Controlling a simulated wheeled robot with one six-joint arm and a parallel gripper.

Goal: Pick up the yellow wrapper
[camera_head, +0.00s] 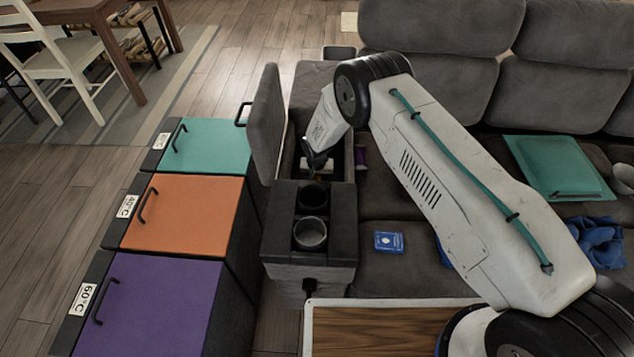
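I cannot make out a yellow wrapper in this view. My gripper (317,163) points down into the open compartment of the grey sofa console (334,248). The compartment lid (267,125) stands upright on the left. The fingertips are small and dark against the dark inside, so I cannot tell whether they are apart or hold anything. A small pale item shows close to the fingers, but I cannot tell what it is. Much of the compartment's inside is in shadow or hidden by my gripper.
Two cup holders (310,233) sit in front of the compartment. Teal, orange (182,215) and purple lidded bins stand left. A wood-topped surface (375,328) is at the front.

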